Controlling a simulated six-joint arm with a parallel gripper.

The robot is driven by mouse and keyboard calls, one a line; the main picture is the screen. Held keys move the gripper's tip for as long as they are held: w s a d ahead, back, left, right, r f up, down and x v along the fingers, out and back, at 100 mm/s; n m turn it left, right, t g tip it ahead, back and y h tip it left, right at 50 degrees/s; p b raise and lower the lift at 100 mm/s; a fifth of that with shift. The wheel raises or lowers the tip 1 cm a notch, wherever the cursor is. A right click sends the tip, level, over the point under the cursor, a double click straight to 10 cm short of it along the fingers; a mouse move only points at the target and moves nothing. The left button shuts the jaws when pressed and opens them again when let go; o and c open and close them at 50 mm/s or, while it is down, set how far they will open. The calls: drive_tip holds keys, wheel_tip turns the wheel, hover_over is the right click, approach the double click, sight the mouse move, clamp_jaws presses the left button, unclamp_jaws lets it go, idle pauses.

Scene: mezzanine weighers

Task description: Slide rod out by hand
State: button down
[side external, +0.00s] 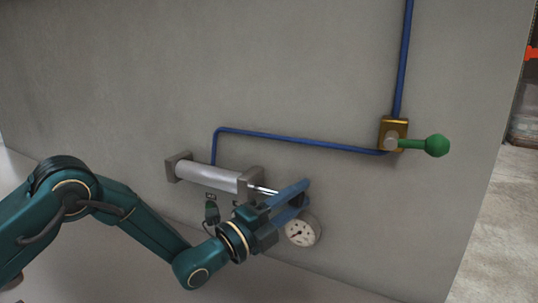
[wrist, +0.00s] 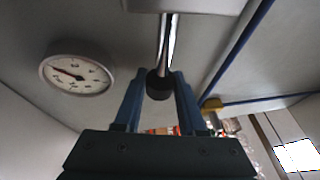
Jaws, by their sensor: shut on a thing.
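The shiny metal rod (side external: 263,190) sticks out a short way from the right end block of a grey cylinder (side external: 208,177) on the wall. In the wrist view the rod (wrist: 168,42) runs from the cylinder's end block (wrist: 187,5) to a dark round end piece (wrist: 159,87). My gripper (side external: 303,197) is at the rod's outer end, its blue fingers pointing up and right. In the wrist view my gripper (wrist: 159,80) has a finger on each side of the dark end piece and is shut on it. The fingers hide the rod's end in the side view.
A round white gauge (side external: 302,230) sits close below my fingers; it also shows in the wrist view (wrist: 77,73). A blue pipe (side external: 290,138) runs above the cylinder to a brass valve (side external: 393,128) with a green handle (side external: 430,145). The wall right of my gripper is bare.

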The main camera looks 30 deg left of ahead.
drive_tip(key=shift+d, duration=1.6)
drive_tip(key=c, duration=0.5)
unclamp_jaws()
drive_tip(key=shift+s+a, duration=0.1)
drive_tip(key=shift+v, duration=2.5)
